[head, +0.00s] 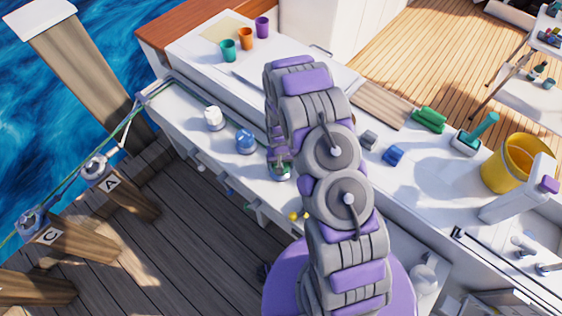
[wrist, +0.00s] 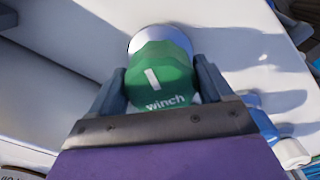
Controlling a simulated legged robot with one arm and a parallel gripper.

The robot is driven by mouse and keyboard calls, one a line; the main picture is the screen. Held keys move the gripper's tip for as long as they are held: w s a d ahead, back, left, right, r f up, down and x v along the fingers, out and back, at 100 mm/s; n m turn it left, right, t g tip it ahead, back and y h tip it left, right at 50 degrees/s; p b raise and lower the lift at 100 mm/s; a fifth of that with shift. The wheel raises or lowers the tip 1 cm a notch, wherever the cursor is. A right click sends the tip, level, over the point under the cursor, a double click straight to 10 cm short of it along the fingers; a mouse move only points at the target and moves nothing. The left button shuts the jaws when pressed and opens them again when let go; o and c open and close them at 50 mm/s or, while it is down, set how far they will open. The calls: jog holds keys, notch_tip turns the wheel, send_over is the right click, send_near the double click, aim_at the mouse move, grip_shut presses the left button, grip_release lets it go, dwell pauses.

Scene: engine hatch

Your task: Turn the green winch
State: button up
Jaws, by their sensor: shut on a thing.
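The green winch (wrist: 160,76) is in the middle of the wrist view, with a white line and the word "winch" on its top. It sits on a pale round base (wrist: 152,37) on the white deck surface. My gripper (wrist: 161,82) has one dark finger on each side of the winch and is shut on it. In the head view my arm reaches down to the green winch (head: 281,173), mostly hiding it and the gripper. A blue winch (head: 246,141) and a white winch (head: 213,118) stand to its left along the same ledge.
Green, orange and purple cups (head: 246,39) stand at the back. A yellow bucket (head: 507,166), a white jug (head: 520,197) and a green brush (head: 482,130) are at the right. Wooden dock planks (head: 190,220) lie at the lower left, with blue water beyond.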

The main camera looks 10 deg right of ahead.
jog(key=shift+m+p, duration=0.5)
jog(key=shift+m, duration=1)
jog(key=o, duration=1)
jog(key=shift+a, duration=0.1)
jog(key=shift+c, duration=0.2)
notch_tip(320, 180, up, 17)
jog(key=p, duration=0.2)
jog(key=shift+r, duration=0.15)
